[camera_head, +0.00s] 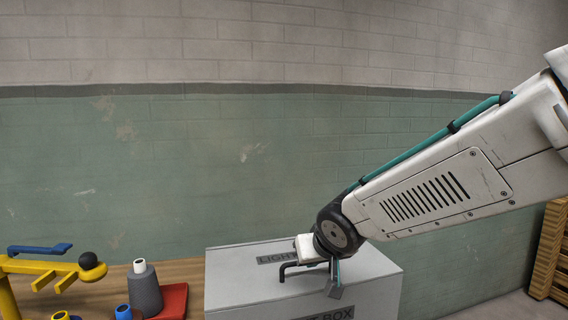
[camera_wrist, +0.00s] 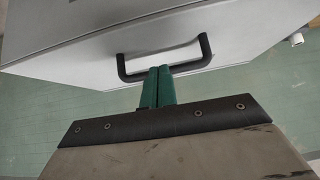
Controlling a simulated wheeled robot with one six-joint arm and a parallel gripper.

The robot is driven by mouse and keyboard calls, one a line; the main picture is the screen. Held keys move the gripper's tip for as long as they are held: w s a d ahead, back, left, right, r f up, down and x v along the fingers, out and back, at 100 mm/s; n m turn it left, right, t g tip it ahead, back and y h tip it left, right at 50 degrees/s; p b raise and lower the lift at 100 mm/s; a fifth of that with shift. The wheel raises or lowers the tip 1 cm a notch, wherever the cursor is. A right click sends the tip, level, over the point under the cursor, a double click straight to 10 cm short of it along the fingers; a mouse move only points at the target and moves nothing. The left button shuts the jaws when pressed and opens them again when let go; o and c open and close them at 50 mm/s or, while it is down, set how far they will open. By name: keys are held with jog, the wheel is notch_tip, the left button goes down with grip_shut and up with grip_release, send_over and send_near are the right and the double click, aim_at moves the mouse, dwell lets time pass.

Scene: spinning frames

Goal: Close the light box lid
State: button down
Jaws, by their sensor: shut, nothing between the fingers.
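The grey light box (camera_head: 235,290) stands at the bottom centre of the head view, with lettering on its top and front. Its lid (camera_head: 228,262) looks flat on top, and I see no clear gap under it; my arm covers part of it. A black handle (camera_head: 284,270) sticks out at the left of my gripper (camera_head: 336,287). In the wrist view the black U-shaped handle (camera_wrist: 206,50) is on the grey box face (camera_wrist: 90,45). My gripper (camera_wrist: 158,72) is shut and empty, its green fingertips at the handle's bar; I cannot tell whether they touch.
A wooden bench (camera_head: 100,278) at lower left holds a yellow stand (camera_head: 40,266) with a blue lever, a grey spool (camera_head: 145,292) and a red block (camera_head: 172,302). A slatted wooden crate (camera_head: 552,255) is at far right. A brick wall is behind.

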jog(key=shift+s+d+f, duration=0.1)
jog(key=shift+s+f, duration=0.2)
jog(key=shift+f, duration=0.6)
jog(key=shift+s+f, duration=0.1)
jog(key=shift+f, duration=0.05)
jog(key=shift+r, duration=0.4)
jog(key=s+d+r, duration=0.2)
jog(key=s+r, duration=0.3)
jog(key=s, duration=0.5)
jog(key=s+d+f+m+g, duration=0.1)
jog(key=s+d+g, duration=0.2)
jog(key=s+d, duration=0.3)
jog(key=s+d+f+m+g+h, duration=0.1)
jog(key=s+d+g, duration=0.2)
jog(key=s+d, duration=0.4)
jog(key=shift+s+d+g, duration=0.3)
jog(key=shift+s+g, duration=0.1)
jog(key=shift+s, duration=2.6)
